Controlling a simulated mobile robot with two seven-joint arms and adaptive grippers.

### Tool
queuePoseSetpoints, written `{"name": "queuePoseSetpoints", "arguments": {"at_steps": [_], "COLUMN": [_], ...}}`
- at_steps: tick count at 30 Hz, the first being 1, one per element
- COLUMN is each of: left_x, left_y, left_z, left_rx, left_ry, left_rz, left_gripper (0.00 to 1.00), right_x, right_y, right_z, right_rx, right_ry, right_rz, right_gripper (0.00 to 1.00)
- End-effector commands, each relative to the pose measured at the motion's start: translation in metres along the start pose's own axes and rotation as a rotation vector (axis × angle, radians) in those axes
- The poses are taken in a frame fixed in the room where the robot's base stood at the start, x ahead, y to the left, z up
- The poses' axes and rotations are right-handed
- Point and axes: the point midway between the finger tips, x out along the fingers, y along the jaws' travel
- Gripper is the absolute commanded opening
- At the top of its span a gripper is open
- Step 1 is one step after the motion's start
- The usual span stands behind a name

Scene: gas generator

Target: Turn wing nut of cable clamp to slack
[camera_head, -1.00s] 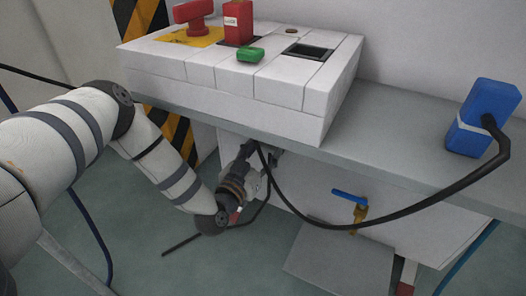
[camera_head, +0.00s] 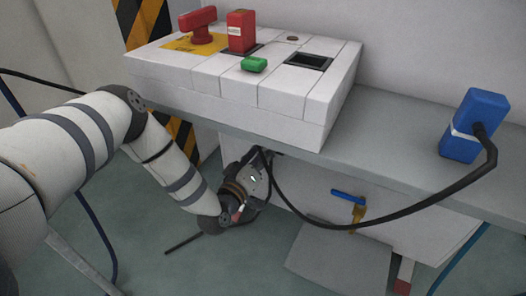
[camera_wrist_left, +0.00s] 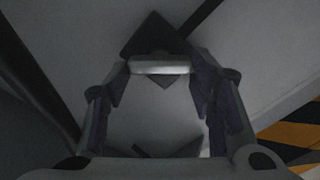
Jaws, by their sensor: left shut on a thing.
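The cable clamp is a dark angular block (camera_wrist_left: 152,36) at the top middle of the left wrist view. A pale flat bar, which looks like the wing nut (camera_wrist_left: 160,67), lies across its front between my fingertips. My left gripper (camera_wrist_left: 158,78) is shut on this wing nut, with one finger on each side of it. In the head view my left gripper (camera_head: 262,160) reaches under the bench's front edge, where the black cable comes down. There the clamp and wing nut are hidden or too small to make out. My right gripper is not in view.
The grey bench (camera_head: 395,165) overhangs my left gripper. On it stand a white panel (camera_head: 290,128) with red and green controls and a blue plug (camera_head: 476,122). The black cable (camera_head: 400,218) hangs in a loop beside the gripper. A blue-handled valve (camera_head: 350,197) is to the right.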

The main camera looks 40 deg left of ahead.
Motion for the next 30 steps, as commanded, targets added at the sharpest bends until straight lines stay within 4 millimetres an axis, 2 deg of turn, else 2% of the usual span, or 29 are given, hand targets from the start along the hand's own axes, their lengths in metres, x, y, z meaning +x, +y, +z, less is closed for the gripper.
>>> {"name": "queuePoseSetpoints", "arguments": {"at_steps": [30], "left_x": [-0.0005], "left_y": [-0.0047], "left_z": [0.0046], "left_rx": [-0.964], "left_ry": [-0.004], "left_rz": [-0.002], "left_gripper": [0.22], "right_x": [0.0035], "right_y": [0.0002], "right_z": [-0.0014], "right_rx": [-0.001], "right_ry": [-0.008], "right_rz": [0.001], "right_gripper": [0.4]}}
